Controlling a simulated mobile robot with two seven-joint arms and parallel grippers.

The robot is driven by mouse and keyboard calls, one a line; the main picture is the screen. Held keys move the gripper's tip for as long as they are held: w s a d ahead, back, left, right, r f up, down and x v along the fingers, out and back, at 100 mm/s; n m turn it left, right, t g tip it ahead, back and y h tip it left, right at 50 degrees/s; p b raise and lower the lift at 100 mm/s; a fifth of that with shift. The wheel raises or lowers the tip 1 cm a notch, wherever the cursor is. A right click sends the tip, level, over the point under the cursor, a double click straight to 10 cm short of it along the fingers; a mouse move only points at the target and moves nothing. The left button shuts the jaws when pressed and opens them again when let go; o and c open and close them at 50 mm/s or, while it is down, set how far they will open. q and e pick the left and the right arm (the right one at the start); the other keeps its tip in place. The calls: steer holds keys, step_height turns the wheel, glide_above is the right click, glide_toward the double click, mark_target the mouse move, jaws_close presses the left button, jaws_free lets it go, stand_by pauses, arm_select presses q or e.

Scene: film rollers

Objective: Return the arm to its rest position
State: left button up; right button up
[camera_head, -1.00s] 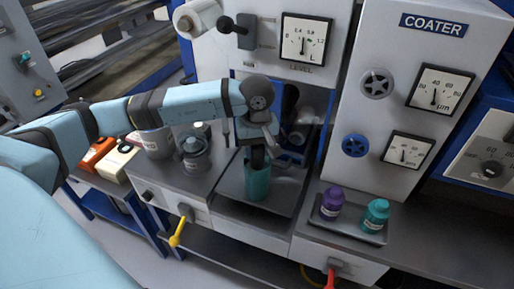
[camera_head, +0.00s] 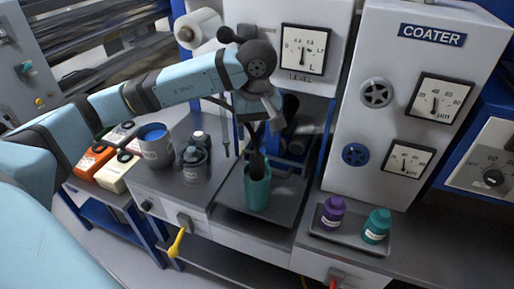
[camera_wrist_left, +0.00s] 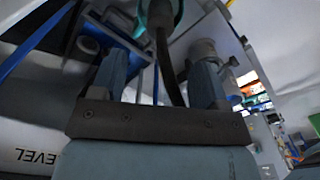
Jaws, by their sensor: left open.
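My left arm reaches in from the left, with its left gripper (camera_head: 257,128) above a teal cup (camera_head: 257,194). The cup stands upright on the grey tray (camera_head: 229,202) below the level gauge, and a dark object shows in its mouth. In the left wrist view, the two fingers of my gripper (camera_wrist_left: 158,72) are apart. A dark, thin curved strip (camera_wrist_left: 164,62) runs between them, and part of the teal cup (camera_wrist_left: 164,12) shows at the top. I cannot tell whether the strip touches a finger. My right gripper is not in view.
The coater cabinet (camera_head: 382,35) stands right, with purple (camera_head: 333,213) and teal (camera_head: 376,226) bottles on a small tray before it. A blue-topped can (camera_head: 155,148) and a grey pot (camera_head: 194,167) stand left of the cup. A yellow lever (camera_head: 177,243) sticks out in front.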

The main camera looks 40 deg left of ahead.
arm_select(q)
steer(key=shift+r, duration=2.2)
